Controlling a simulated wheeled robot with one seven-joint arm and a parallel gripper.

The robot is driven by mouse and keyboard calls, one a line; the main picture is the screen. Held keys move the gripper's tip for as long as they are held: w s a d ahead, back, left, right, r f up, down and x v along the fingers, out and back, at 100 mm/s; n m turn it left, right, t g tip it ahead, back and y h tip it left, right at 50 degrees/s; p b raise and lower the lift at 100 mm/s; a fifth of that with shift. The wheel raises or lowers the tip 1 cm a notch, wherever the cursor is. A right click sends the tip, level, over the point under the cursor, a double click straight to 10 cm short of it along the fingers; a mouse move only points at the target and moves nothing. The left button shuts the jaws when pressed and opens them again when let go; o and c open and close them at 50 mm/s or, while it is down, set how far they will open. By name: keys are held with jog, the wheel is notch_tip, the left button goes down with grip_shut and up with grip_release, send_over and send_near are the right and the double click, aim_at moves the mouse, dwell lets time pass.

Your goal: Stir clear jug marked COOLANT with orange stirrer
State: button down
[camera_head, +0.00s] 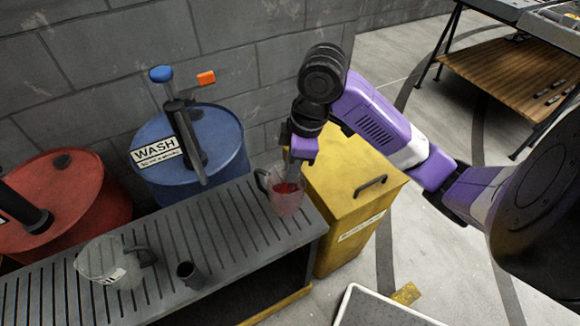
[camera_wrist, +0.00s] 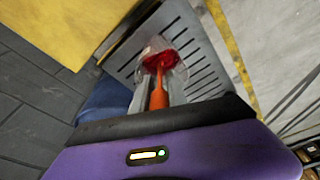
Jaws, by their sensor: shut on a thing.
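A clear jug (camera_head: 287,204) with red liquid in it stands at the right end of the slatted bench. It also shows in the wrist view (camera_wrist: 176,70). No marking on it is readable from here. My gripper (camera_head: 297,160) is above the jug, pointing down. It is shut on the orange stirrer (camera_wrist: 159,97), whose lower end reaches into the red liquid. In the head view the stirrer is mostly hidden by my gripper and the jug wall. A second clear jug (camera_head: 105,262) with a partly legible label stands at the bench's left.
The slatted bench (camera_head: 215,225) also carries a small dark cup (camera_head: 189,274). Behind it stand a blue drum (camera_head: 225,140) labelled WASH with a pump, and a red drum (camera_head: 75,200). A yellow bin (camera_head: 340,190) stands close to the right of the jug. The bench middle is clear.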

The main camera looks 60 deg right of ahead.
jog(key=shift+s+d+r+p, duration=0.15)
jog(key=shift+s+r+p, duration=0.15)
jog(key=shift+r+p, duration=1.25)
jog(key=shift+s+d+r+p, duration=0.1)
jog(key=shift+s+r+p, duration=0.2)
jog(key=shift+r+p, duration=1.2)
jog(key=shift+s+d+r+p, duration=0.25)
jog(key=shift+r+p, duration=0.75)
jog(key=shift+r, duration=1.05)
jog(key=shift+a, duration=0.1)
